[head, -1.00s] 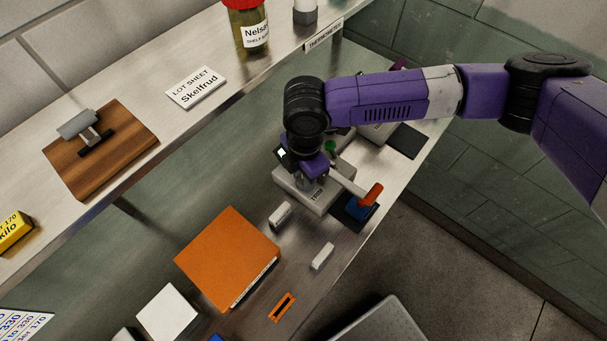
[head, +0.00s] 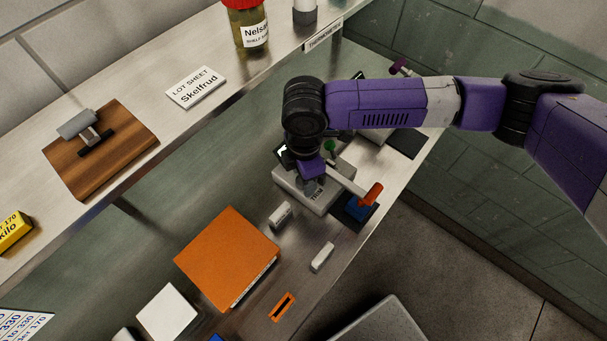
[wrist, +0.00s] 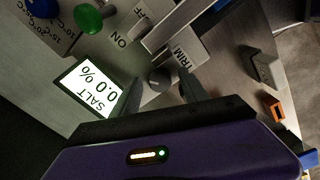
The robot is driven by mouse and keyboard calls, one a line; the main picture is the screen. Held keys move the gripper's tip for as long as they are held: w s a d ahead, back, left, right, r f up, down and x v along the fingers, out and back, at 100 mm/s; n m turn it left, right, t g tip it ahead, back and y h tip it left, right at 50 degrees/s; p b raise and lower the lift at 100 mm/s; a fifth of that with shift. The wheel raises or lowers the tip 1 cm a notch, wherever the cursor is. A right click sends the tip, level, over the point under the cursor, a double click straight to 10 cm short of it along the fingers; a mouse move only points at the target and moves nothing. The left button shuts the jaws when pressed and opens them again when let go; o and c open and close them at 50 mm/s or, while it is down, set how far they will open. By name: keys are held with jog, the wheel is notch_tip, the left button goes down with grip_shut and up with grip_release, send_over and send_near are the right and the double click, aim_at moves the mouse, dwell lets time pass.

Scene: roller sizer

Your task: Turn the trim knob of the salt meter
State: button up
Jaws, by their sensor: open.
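The salt meter (head: 290,180) is a pale grey box on the lower steel shelf, partly hidden by my arm in the head view. In the wrist view its lit display (wrist: 92,88) reads SALT 0.0 %. The trim knob (wrist: 159,78) is a small round grey knob beside the TRIM label (wrist: 186,54). My gripper (wrist: 160,90) is open, with one dark finger on each side of the knob. I cannot tell whether either finger touches it. The head view shows my gripper (head: 311,184) low over the meter, its fingertips hard to make out.
A green knob (wrist: 88,18) sits near the ON and OFF labels. A bar with a red-orange handle (head: 373,193) crosses the meter's right side, above a blue block (head: 356,210). An orange box (head: 225,255) and small pale blocks (head: 322,257) lie in front.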

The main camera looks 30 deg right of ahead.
jog(key=shift+s+r+b, duration=0.1)
jog(key=shift+r+b, duration=0.3)
jog(key=shift+r, duration=3.5)
